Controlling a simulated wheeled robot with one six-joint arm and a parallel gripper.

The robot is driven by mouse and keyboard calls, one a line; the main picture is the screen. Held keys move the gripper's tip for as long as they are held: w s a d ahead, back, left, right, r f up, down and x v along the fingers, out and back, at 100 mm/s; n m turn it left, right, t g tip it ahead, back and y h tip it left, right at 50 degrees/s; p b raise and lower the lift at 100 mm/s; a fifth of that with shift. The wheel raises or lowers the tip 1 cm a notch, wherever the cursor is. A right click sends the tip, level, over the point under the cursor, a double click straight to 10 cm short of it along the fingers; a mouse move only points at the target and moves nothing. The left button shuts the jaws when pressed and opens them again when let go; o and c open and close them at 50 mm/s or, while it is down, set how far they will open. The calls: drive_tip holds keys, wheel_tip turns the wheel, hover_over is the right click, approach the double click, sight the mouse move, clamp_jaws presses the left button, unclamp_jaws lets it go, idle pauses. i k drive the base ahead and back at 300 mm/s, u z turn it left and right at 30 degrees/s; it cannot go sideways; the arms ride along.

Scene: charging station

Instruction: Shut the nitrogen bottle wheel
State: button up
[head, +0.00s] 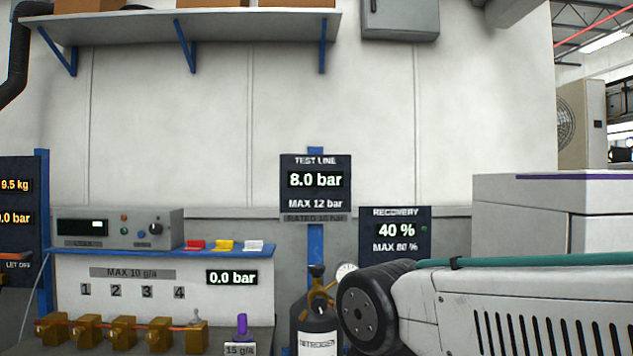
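The nitrogen bottle (301,313) stands upright low in the middle of the head view. It is dark, with a white label reading NITROGEN, and its lower part is cut off by the frame edge. A small dark wheel or knob (316,271) tops its brass-coloured valve; I cannot tell how far it is turned. A round white gauge (346,271) shows just right of it, partly hidden. The test line display (316,182) above reads 8.0 bar, MAX 12 bar. My gripper is not in view.
A white vented body with a black round end (366,310) fills the lower right, close to the bottle's right side. The recovery display (395,232) reads 40 %. Left are a blue-edged bench panel (130,273) showing 0.0 bar and several brass valves (88,331).

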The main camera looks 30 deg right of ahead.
sight(315, 270)
drive_tip(key=k, duration=0.4)
drive_tip(key=z, duration=0.45)
drive_tip(key=i, duration=1.45)
drive_tip(key=u, duration=0.15)
